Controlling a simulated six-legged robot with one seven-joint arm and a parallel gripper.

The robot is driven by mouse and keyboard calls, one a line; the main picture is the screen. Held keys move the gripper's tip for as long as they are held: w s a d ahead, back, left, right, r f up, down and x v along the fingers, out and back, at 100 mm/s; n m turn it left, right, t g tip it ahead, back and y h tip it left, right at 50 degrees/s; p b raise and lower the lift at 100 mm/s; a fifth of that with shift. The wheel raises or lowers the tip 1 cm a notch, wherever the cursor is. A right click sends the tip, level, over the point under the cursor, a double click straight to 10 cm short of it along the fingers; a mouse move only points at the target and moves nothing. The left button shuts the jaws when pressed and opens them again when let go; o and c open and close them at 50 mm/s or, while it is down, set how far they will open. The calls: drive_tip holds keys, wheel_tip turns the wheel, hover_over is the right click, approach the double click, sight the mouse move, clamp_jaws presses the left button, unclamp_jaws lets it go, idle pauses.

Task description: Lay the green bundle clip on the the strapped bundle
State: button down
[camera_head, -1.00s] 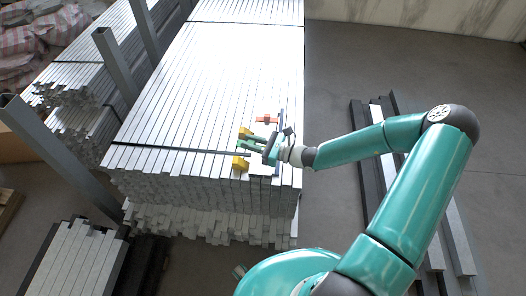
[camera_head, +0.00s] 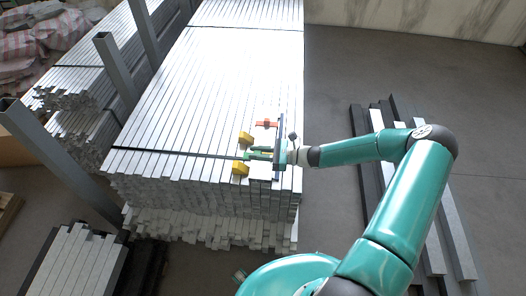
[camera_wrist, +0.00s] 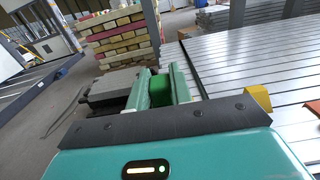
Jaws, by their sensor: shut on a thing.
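The strapped bundle (camera_head: 205,85) is a large stack of silver metal bars with dark straps across it; it also shows in the wrist view (camera_wrist: 245,55). My gripper (camera_head: 258,154) is over the near right part of its top, by the near strap. It is shut on the green bundle clip (camera_wrist: 160,88), which sits between the fingers in the wrist view. In the head view the clip is small and partly hidden by the fingers. I cannot tell whether the clip touches the bars.
Two yellow blocks (camera_head: 245,137) (camera_head: 240,168) sit on the bundle beside my fingers, and an orange piece (camera_head: 266,124) lies farther back. Grey posts (camera_head: 117,65) stand left of the bundle. Dark and light beams (camera_head: 455,235) lie on the floor at right.

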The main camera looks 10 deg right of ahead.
drive_tip(key=w+d+f, duration=0.1)
drive_tip(key=w+f, duration=0.1)
drive_tip(key=w, duration=0.1)
drive_tip(key=w+d+f, duration=0.1)
drive_tip(key=w+f, duration=0.2)
drive_tip(key=w+d+f, duration=0.1)
drive_tip(key=w+f, duration=0.2)
drive_tip(key=shift+w+d, duration=0.2)
drive_tip(key=shift+d, duration=0.15)
drive_tip(key=shift+w+d+f, duration=0.1)
drive_tip(key=shift+w+f, duration=0.1)
drive_tip(key=shift+f, duration=1.35)
drive_tip(key=shift+f, duration=0.2)
drive_tip(key=c, duration=1.3)
unclamp_jaws()
drive_tip(key=shift+o, duration=0.2)
